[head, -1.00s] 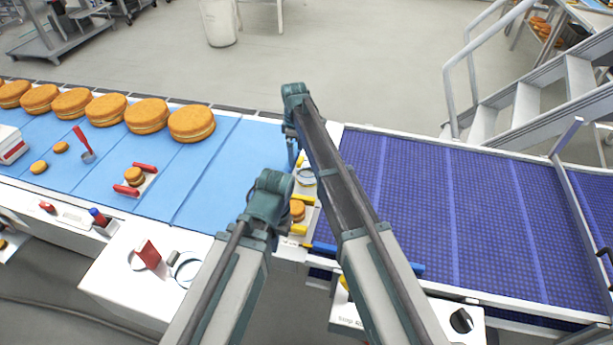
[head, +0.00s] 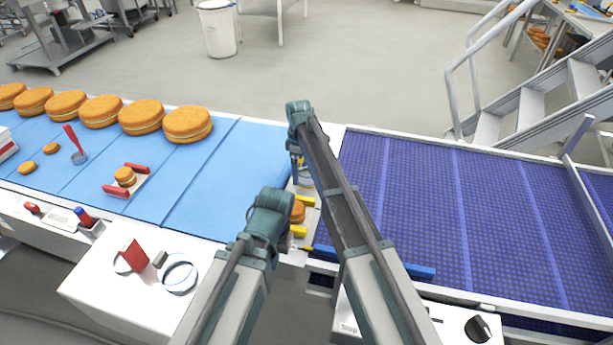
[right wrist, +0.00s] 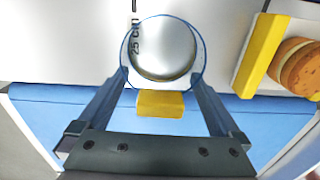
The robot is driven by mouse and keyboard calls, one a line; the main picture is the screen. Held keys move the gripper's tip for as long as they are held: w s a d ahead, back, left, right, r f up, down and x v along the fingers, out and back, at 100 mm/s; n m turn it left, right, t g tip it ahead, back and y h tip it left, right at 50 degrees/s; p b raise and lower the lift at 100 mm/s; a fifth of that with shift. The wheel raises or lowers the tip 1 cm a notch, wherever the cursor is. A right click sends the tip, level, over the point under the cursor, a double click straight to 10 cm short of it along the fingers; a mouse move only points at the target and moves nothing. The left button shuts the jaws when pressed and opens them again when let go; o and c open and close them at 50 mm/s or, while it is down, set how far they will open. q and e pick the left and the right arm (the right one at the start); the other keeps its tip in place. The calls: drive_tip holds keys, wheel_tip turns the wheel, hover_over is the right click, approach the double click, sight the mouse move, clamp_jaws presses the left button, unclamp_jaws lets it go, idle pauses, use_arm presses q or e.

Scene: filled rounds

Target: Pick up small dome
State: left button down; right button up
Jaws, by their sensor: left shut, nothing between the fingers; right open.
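A shiny round metal piece (right wrist: 163,48), which looks like the small dome, sits on the white strip in the right wrist view, with a thin blue rim around it. In the head view it is mostly hidden behind my right arm (head: 306,180). My right gripper (right wrist: 160,80) is open, its two fingertips at either side of the dome's near edge; I cannot tell whether they touch it. A yellow block (right wrist: 160,103) lies between the fingers. My left gripper (head: 262,218) is shut and empty, beside the yellow holder; its fingertips are mostly hidden by its wrist.
A small filled round (head: 298,211) sits between yellow bars, right of the dome in the right wrist view (right wrist: 300,66). Large filled rounds (head: 187,123) line the blue belt's (head: 225,170) far edge. A red holder has another small round (head: 124,177).

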drive_tip(key=shift+f, duration=0.4)
use_arm(q)
drive_tip(key=shift+f, duration=0.25)
use_arm(e)
drive_tip(key=shift+r, duration=0.1)
drive_tip(key=c, duration=1)
